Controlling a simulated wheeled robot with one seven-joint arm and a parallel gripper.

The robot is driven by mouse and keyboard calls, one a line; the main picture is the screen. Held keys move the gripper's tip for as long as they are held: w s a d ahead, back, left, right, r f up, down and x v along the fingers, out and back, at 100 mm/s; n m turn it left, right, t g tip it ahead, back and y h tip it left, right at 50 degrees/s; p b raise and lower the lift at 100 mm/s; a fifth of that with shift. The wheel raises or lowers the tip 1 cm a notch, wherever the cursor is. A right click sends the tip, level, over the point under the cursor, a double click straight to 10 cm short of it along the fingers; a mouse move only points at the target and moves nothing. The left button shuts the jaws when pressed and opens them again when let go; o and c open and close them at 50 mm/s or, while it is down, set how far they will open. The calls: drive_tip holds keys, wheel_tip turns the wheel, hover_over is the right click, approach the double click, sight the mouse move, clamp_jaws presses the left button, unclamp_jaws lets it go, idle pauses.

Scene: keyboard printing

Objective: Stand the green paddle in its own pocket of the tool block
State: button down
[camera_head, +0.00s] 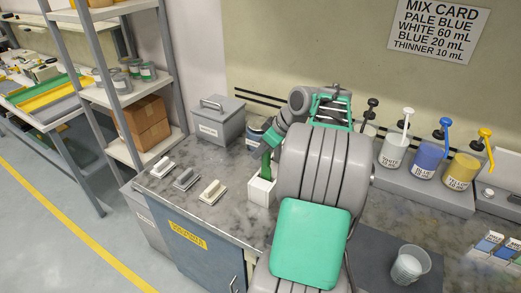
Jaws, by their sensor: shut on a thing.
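The green paddle (266,168) hangs roughly upright below my gripper (268,148), which is shut on its upper end. The white tool block (261,191) stands on the counter just below. The paddle's lower end meets the top of the block in this view. I cannot tell whether it is inside a pocket or just above or behind the block. The block's right side and its pockets are largely hidden by my arm.
A grey lidded box (218,122) stands behind. White, blue (427,160) and yellow pump containers stand right, with a clear cup (408,266) in front.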

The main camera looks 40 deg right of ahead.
drive_tip(key=shift+f+b, duration=1.4)
drive_tip(key=shift+f, duration=0.45)
drive_tip(key=c, duration=1.2)
unclamp_jaws()
drive_tip(key=shift+r, duration=0.15)
wheel_tip(320, 180, up, 7)
drive_tip(key=p, duration=0.6)
